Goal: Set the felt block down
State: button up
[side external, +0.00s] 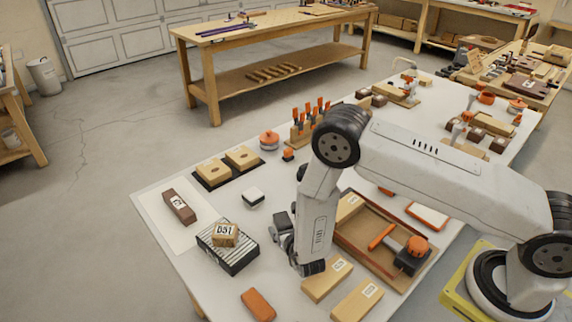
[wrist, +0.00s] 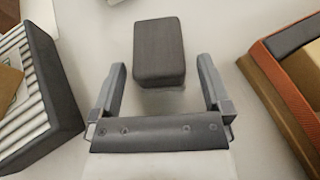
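The felt block (wrist: 159,52) is a dark grey block with rounded edges. In the wrist view it lies ahead of my gripper (wrist: 164,82), centred between the two fingers. The fingers are spread wider than the block, with a visible gap on each side, and I see no finger touching it. It appears to rest on the pale bench top. In the side view a dark grey block (side external: 280,222), apparently the same one, lies just beyond my gripper (side external: 290,243), which is low over the bench and partly hidden by my wrist.
A striped box (side external: 228,252) with a small labelled block (side external: 226,235) on it stands to the left. A wooden tray (side external: 385,282) holding a mallet stands to the right. Labelled wooden blocks (side external: 327,280) and an orange block (side external: 258,305) lie nearer the front.

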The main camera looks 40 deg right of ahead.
jog(key=shift+r, duration=0.1)
jog(key=shift+s+a+r, duration=0.1)
jog(key=shift+s, duration=0.05)
jog(key=v, duration=1.1)
jog(key=shift+s+a+r, duration=0.1)
jog(key=shift+s, duration=0.15)
jog(key=shift+r, duration=0.1)
dwell(0.4)
jog(key=shift+d+r+m+h, duration=0.15)
jog(key=shift+d+m+h, duration=0.15)
jog(key=s+d+r+m+g+h, duration=0.3)
jog(key=s+d+r+m+g, duration=0.55)
jog(key=d+m+g, duration=0.55)
jog(key=a+r+m+t+y, duration=0.4)
jog(key=r+m+y, duration=0.4)
jog(key=m, duration=0.9)
jog(key=shift+s+a+r+y, duration=0.15)
jog(key=shift+s+r+y, duration=0.05)
jog(key=shift+r+y, duration=0.1)
